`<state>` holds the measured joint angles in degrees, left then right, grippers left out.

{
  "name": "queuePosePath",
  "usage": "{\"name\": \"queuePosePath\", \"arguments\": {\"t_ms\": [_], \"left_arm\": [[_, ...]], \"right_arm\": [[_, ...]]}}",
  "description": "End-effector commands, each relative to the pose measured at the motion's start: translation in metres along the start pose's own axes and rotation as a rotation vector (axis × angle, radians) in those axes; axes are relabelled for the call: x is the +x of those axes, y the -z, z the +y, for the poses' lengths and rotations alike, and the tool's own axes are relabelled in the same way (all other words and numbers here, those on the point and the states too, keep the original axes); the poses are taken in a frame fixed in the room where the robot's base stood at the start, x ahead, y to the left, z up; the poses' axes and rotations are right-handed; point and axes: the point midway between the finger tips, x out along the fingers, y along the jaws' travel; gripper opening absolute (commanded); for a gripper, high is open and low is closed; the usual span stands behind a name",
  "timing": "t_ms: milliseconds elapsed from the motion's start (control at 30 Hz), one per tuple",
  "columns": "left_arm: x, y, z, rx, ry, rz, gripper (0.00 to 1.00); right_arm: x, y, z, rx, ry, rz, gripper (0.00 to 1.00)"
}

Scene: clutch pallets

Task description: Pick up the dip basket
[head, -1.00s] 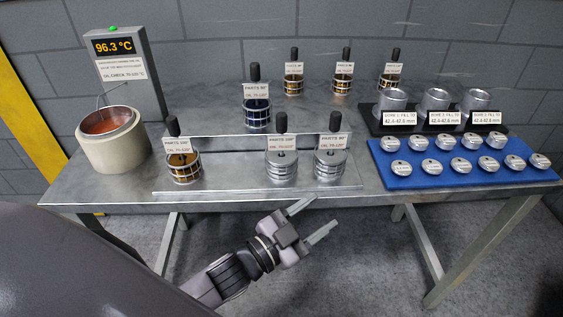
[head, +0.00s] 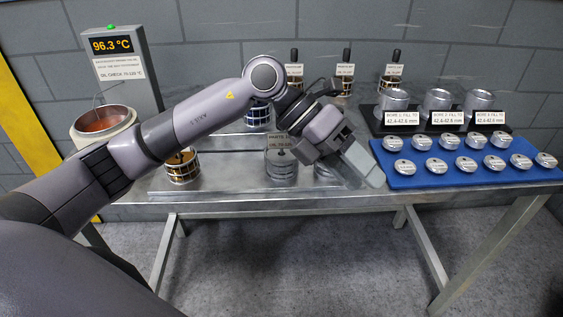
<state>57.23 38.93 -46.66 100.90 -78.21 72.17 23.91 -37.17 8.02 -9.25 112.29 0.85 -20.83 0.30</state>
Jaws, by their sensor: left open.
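Several dip baskets with black handles and labels stand on the metal bench. In the front row are an amber-filled wire basket (head: 182,168), a basket with silver discs (head: 281,168), and a right-hand basket (head: 324,172) mostly hidden by my left gripper. A dark blue-filled basket (head: 257,118) stands behind them, partly covered by my arm. My left gripper (head: 366,172) is open. In the picture it lies over the right-hand front basket, its fingers pointing down and right toward the blue mat. I cannot tell whether it touches anything. My right gripper is not in view.
A round pot of heated oil (head: 108,135) stands at the left by a display reading 96.3 °C (head: 113,45). Amber baskets (head: 345,86) stand at the back. Metal cups (head: 438,100) on a black rack and a blue mat (head: 460,177) of silver lids are at the right.

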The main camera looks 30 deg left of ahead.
Motion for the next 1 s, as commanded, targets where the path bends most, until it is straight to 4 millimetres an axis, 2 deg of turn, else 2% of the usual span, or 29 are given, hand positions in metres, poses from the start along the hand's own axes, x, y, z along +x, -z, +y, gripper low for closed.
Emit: {"name": "queuePosePath", "arguments": {"t_ms": [167,200,300,400,500,667,867,1000], "left_arm": [[-0.064,-0.017,0.041,0.056,-0.397,0.013,0.54],[-0.082,-0.021,0.049,0.053,-0.483,0.009,0.54],[-0.121,-0.026,0.062,0.036,-0.660,-0.007,0.54],[-0.152,-0.029,0.068,0.012,-0.782,-0.025,0.54],[-0.172,-0.030,0.071,-0.008,-0.856,-0.038,0.54],[-0.181,-0.030,0.076,-0.024,-0.899,-0.045,0.54],[-0.169,-0.032,0.093,-0.023,-0.898,-0.044,0.54],[-0.159,-0.033,0.112,-0.025,-0.896,-0.043,0.54]], "right_arm": [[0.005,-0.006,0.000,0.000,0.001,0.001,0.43],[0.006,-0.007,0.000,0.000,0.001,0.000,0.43],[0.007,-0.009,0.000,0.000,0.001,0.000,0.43],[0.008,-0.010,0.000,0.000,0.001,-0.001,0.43],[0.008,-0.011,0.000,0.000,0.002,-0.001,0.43],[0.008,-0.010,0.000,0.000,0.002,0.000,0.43],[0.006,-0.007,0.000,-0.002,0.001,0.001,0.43],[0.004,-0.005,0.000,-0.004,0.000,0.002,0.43]]}}
